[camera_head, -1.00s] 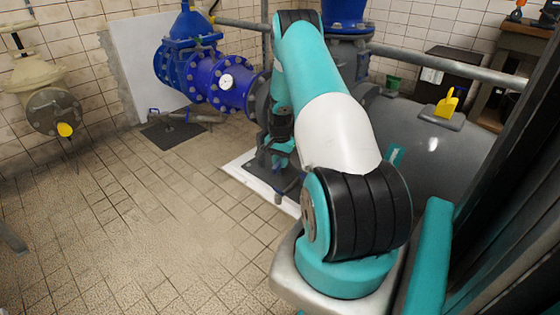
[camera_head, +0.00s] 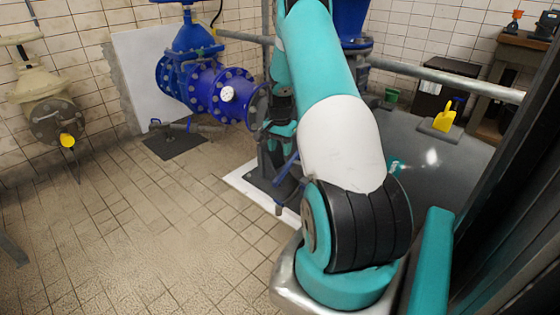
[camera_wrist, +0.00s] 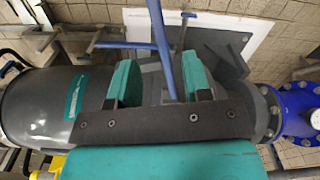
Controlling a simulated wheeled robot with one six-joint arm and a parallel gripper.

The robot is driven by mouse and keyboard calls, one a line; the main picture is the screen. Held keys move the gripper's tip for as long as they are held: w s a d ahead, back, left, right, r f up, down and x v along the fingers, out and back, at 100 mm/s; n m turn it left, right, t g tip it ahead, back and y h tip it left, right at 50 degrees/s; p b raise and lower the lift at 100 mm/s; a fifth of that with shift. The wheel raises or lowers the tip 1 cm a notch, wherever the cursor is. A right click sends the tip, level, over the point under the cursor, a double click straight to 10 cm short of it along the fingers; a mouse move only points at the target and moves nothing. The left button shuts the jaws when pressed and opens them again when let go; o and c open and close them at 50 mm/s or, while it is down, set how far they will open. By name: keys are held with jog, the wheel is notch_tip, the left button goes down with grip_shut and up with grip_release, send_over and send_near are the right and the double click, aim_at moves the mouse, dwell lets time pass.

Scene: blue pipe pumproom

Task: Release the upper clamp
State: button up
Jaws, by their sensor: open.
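In the wrist view a blue clamp lever (camera_wrist: 160,45) runs down from the top edge, between the two teal fingers of my gripper (camera_wrist: 158,80). My gripper is open. The lever's lower end passes toward the dark gripper bar, and I cannot tell if it touches a finger. A thin T-shaped handle (camera_wrist: 182,45) stands just right of the lever. In the head view a blue lever (camera_head: 286,168) shows beside the dark clamp stand (camera_head: 268,180), left of my arm. My arm hides much of the clamp area and the gripper there. I cannot tell which lever is the upper clamp.
A large grey cylinder (camera_wrist: 45,105) lies left of my gripper in the wrist view. The blue flanged pipe with a gauge (camera_head: 215,92) stands behind the clamp stand. A metal rail (camera_head: 450,77) crosses at right. The tiled floor (camera_head: 150,240) at left is clear.

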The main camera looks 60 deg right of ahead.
notch_tip(320, 180, up, 6)
jog(key=shift+r+p, duration=0.2)
jog(key=shift+p, duration=0.15)
dwell(0.4)
jog(key=w+a+r+n, duration=0.2)
jog(key=a+r+n, duration=0.2)
jog(key=a, duration=0.5)
jog(key=w+a+r+n+t+y, duration=0.1)
jog(key=a+r+n, duration=0.25)
jog(key=a, duration=0.65)
jog(key=w+a+r+n, duration=0.25)
jog(key=a+r, duration=0.25)
jog(key=a, duration=0.4)
jog(key=s+a+r+n+y, duration=0.15)
jog(key=s+a+n, duration=0.25)
jog(key=a, duration=0.4)
jog(key=s+a+r+n+y, duration=0.1)
jog(key=s+a+r+n, duration=0.3)
jog(key=a, duration=0.4)
jog(key=s+a+n+g, duration=0.1)
jog(key=s+a+n, duration=0.65)
jog(key=s, duration=0.75)
notch_tip(320, 180, up, 20)
jog(key=w+m+p, duration=0.1)
jog(key=p, duration=1.8)
jog(key=shift+a+y+p, duration=0.25)
jog(key=shift+y+p, duration=0.05)
jog(key=shift+y, duration=0.05)
